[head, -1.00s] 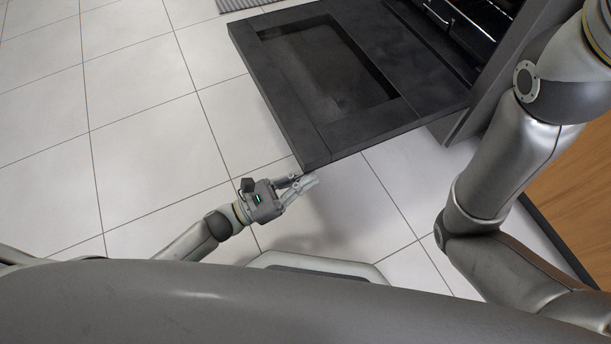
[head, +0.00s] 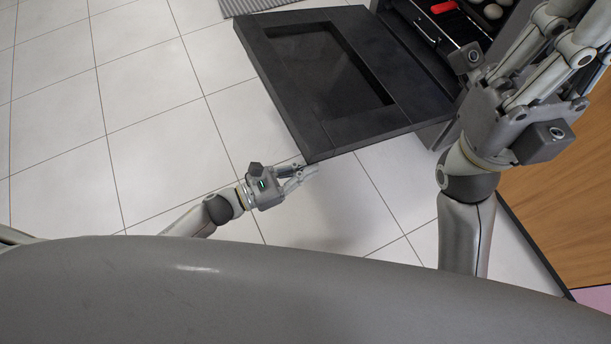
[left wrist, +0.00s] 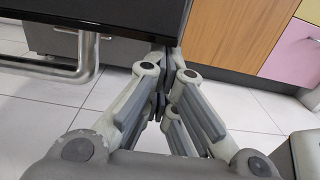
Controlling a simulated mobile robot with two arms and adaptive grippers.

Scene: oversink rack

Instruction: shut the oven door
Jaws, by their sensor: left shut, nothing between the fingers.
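The dark oven door (head: 388,117) hangs open, lowered roughly flat, with a window panel in its middle. The oven (head: 428,28) is behind it at the upper right. My left gripper (head: 312,170) is shut and empty, its fingertips at the door's near corner; I cannot tell whether they touch it. In the left wrist view the fingertips (left wrist: 162,75) lie by the end of the dark door panel (left wrist: 110,12), and a metal bar handle (left wrist: 88,55) hangs below the panel at left. My right gripper (head: 545,65) is raised at the upper right, its fingertips cut off by the frame.
A wooden cabinet front (head: 550,200) stands at the right, with a pink panel (left wrist: 295,55) beside it in the left wrist view. The tiled floor (head: 150,130) at left is clear.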

